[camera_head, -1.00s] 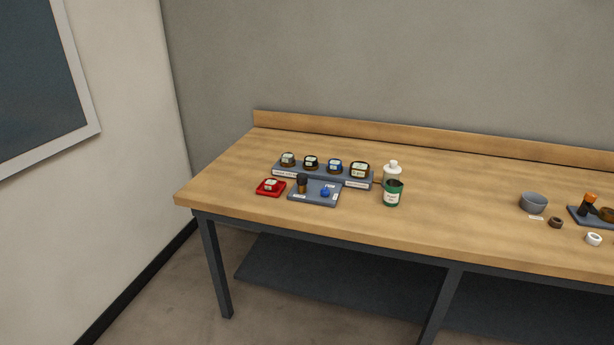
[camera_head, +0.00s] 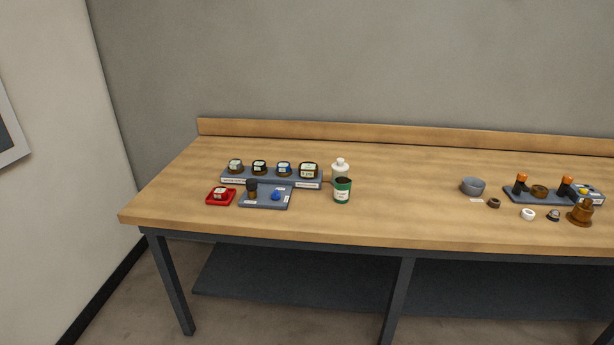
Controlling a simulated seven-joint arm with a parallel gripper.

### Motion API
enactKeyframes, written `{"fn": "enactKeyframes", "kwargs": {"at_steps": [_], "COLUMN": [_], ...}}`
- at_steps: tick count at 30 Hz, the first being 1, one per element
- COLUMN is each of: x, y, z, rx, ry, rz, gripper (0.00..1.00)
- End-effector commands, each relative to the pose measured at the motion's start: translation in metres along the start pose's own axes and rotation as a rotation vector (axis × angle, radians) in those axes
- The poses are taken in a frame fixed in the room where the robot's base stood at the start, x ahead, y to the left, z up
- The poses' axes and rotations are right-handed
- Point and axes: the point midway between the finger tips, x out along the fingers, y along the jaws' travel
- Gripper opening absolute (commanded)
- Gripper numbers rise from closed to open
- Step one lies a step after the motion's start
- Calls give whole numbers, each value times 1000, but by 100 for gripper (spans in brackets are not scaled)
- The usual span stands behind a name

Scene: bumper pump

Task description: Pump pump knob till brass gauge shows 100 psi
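A row of several small round gauges sits on a grey stand (camera_head: 272,178) at the left of the table. The rightmost gauge (camera_head: 308,170) is the largest and has a brownish rim. The leftmost gauge (camera_head: 235,166) also looks brownish. Which one is the brass gauge, and what any dial reads, is too small to tell. In front of the stand lies a grey plate (camera_head: 264,204) with an upright dark knob (camera_head: 252,188), likely the pump knob, and a blue knob (camera_head: 276,196). My gripper is not in view.
A red tray (camera_head: 211,202) holds another small gauge. A white bottle (camera_head: 340,170) and a green can (camera_head: 342,190) stand right of the stand. A grey bowl (camera_head: 472,186) and a plate with orange-topped posts (camera_head: 527,197) are farther right. The table middle (camera_head: 405,205) is clear.

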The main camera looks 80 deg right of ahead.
Motion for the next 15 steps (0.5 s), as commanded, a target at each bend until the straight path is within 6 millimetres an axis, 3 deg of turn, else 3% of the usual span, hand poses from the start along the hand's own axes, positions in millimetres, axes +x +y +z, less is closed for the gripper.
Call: {"fn": "enactKeyframes", "kwargs": {"at_steps": [2,15], "x": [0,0], "y": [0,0], "z": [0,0], "rx": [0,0], "ry": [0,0], "rz": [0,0], "gripper": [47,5]}}
